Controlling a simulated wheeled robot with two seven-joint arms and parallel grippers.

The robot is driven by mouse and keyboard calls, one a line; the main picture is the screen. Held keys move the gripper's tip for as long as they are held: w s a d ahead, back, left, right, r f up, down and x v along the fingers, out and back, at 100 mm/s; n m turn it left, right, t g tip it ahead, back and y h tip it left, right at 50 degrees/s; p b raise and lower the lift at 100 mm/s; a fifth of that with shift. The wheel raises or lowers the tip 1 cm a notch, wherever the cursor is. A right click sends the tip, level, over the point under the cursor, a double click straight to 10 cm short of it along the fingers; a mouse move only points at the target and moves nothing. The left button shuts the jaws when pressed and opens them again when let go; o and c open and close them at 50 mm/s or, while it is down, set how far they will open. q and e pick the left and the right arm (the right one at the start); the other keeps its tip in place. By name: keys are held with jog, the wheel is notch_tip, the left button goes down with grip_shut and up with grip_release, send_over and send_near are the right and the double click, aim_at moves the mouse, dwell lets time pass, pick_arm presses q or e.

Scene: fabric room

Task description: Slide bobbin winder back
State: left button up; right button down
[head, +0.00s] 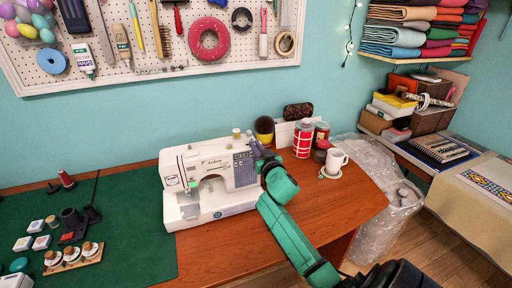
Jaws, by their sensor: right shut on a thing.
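The white sewing machine (205,205) stands on the wooden table, at the right edge of the green mat. The bobbin winder (249,134) is a small part on the machine's top right end, mostly hidden by my right gripper. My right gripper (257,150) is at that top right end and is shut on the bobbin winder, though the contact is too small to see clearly. The green right arm comes up from the lower right, over the table. My left gripper is not in view.
A white mug (337,160), a red-and-white can (303,140) and a dark yellow-banded cup (264,129) stand right of and behind the machine. The green mat (130,210) holds spools and small boxes. Bare table (240,250) lies in front of the machine.

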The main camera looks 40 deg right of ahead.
jog(key=shift+f, duration=0.1)
dwell(0.8)
jog(key=shift+w+a, duration=0.2)
jog(key=shift+a, duration=0.4)
jog(key=c, duration=1.2)
grip_release()
jog(key=shift+c, duration=0.2)
jog(key=o, duration=0.3)
jog(key=shift+a, duration=0.1)
jog(key=b+v, duration=0.2)
jog(key=v, duration=1.2)
jog(key=shift+s+a, duration=0.15)
jog(key=shift+s, duration=0.1)
